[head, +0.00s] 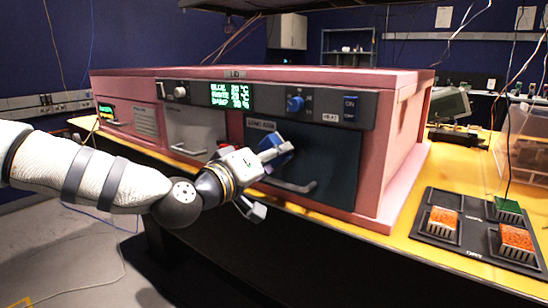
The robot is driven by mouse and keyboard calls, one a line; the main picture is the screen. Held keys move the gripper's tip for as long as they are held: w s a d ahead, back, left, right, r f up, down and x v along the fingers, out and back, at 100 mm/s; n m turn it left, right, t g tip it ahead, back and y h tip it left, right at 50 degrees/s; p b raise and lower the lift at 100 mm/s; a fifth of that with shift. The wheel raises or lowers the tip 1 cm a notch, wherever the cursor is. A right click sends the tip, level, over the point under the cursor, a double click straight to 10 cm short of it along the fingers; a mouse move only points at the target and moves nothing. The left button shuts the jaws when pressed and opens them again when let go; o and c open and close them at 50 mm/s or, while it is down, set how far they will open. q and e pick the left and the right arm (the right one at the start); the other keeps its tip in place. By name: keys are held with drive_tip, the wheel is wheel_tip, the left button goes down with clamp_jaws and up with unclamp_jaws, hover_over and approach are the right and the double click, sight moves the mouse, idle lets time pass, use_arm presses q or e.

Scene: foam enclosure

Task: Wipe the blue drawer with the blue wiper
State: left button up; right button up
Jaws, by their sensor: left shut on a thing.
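The blue drawer (335,178) is a dark blue front panel low on the right part of the pink foam enclosure. It looks closed, with a silver bar handle along its lower part. My left gripper (274,158) is in front of the drawer's left side. It is shut on the blue wiper (281,151), which is near the drawer's upper left, below its label. The gripper partly hides the wiper. I cannot tell whether the wiper touches the panel. My right gripper is not in view.
A grey-white drawer (198,132) with its own handle is left of the blue one. A control panel (270,98) with knobs and a green display runs above. A black tray (468,247) holds orange and green-topped blocks on the yellow table (405,225), right of the enclosure.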

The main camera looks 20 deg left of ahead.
use_arm(q)
drive_tip(key=shift+x, duration=0.95)
